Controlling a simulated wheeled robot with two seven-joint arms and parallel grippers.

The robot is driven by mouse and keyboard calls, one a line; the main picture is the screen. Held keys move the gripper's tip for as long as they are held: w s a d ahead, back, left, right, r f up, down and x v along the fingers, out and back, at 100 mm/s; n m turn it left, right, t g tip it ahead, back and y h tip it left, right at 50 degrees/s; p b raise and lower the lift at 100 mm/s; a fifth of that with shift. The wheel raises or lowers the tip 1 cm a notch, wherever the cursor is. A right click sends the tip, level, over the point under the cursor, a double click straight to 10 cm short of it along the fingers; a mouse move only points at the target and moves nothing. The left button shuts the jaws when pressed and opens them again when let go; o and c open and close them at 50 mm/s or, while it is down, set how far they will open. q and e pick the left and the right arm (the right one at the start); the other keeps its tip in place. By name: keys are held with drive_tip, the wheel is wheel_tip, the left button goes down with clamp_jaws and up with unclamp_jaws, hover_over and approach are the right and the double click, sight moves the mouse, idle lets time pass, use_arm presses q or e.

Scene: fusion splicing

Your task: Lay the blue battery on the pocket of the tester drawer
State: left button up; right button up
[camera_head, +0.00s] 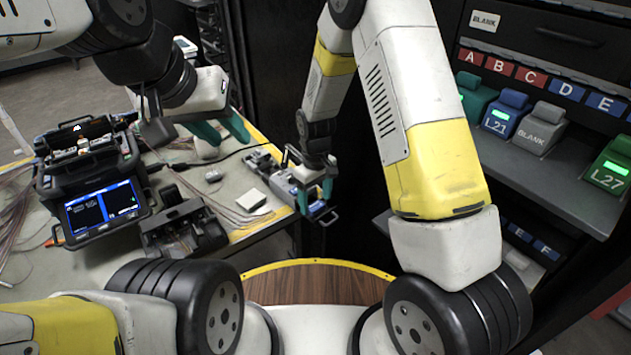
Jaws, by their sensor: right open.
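My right gripper (315,202) points down over the tester drawer (328,217) at the table's right edge. Its green fingers are apart, one on each side of a small blue piece that looks like the blue battery (312,191). The battery appears to lie low at the drawer, partly hidden by the fingers; I cannot tell if it is fully seated in the pocket. My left gripper (232,142) is above the back of the table, its green fingers apart with nothing seen between them.
A black fusion splicer (90,180) with a lit screen stands on the left of the table. On the right, a shelf (545,170) holds blue, grey and green labelled units.

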wheel_tip(320, 180, up, 10)
drive_tip(key=r, duration=0.1)
wheel_tip(320, 180, up, 9)
drive_tip(key=m+t+y, duration=0.1)
drive_tip(key=m, duration=0.1)
hover_over(316, 205)
drive_tip(key=s+d, duration=0.3)
drive_tip(key=d, duration=0.1)
drive_tip(key=s+d+r+m+t, duration=0.2)
drive_tip(key=s+d+r+m, duration=0.1)
drive_tip(key=s+d+r, duration=0.2)
drive_tip(key=s+d+r+m+t+y, duration=0.1)
drive_tip(key=s+d+r+m+t, duration=0.1)
drive_tip(key=s+d+r, duration=0.3)
drive_tip(key=s+r+t, duration=0.1)
drive_tip(key=s+r, duration=0.2)
drive_tip(key=s, duration=0.4)
drive_tip(key=shift+r+m, duration=0.4)
